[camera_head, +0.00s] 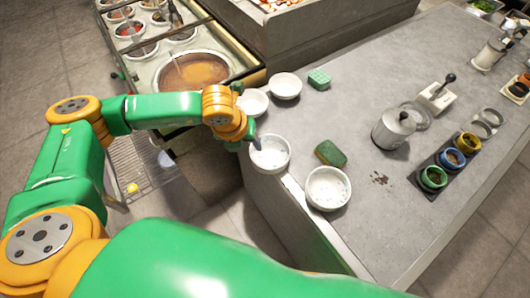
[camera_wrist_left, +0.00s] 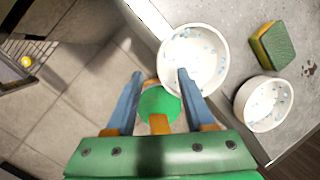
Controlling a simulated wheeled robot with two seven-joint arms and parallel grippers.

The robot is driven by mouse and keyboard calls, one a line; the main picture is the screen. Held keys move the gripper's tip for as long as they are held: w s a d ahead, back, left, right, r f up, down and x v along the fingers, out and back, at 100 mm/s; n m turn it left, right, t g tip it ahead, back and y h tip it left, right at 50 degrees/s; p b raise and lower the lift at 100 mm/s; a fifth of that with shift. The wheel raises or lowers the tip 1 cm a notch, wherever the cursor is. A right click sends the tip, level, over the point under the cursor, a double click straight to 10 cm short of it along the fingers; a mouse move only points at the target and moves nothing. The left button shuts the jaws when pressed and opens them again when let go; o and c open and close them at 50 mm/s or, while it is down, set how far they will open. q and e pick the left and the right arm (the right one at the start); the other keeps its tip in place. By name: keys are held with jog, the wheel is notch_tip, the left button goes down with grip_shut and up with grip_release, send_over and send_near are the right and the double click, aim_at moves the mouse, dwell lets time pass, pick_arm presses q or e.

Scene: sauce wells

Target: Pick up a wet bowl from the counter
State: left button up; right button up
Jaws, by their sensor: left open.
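A white wet bowl (camera_head: 270,153) with bluish drops inside stands at the counter's left edge; it also shows in the left wrist view (camera_wrist_left: 193,58). A second wet bowl (camera_head: 328,188) stands nearer, and shows at the right in the wrist view (camera_wrist_left: 264,103). My left gripper (camera_wrist_left: 159,76) is open and empty at the first bowl's near-left rim. In the wrist view one finger overlaps the bowl's inside and the other lies outside it. I cannot tell whether they touch it. In the head view, its fingertip (camera_head: 256,143) shows at the rim. My right gripper is out of view.
A green-and-yellow sponge (camera_head: 330,153) lies between and right of the wet bowls. Two more white bowls (camera_head: 286,86) (camera_head: 252,101) and a green block (camera_head: 319,79) stand farther back. A lidded metal pot (camera_head: 393,129) and a tray of coloured cups (camera_head: 433,177) stand right.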

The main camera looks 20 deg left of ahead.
aim_at(251, 152)
pick_arm(q)
jog(key=p+x, duration=0.1)
jog(key=x, duration=0.4)
jog(key=shift+s+d, duration=0.1)
jog(key=shift+d, duration=0.05)
grip_shut()
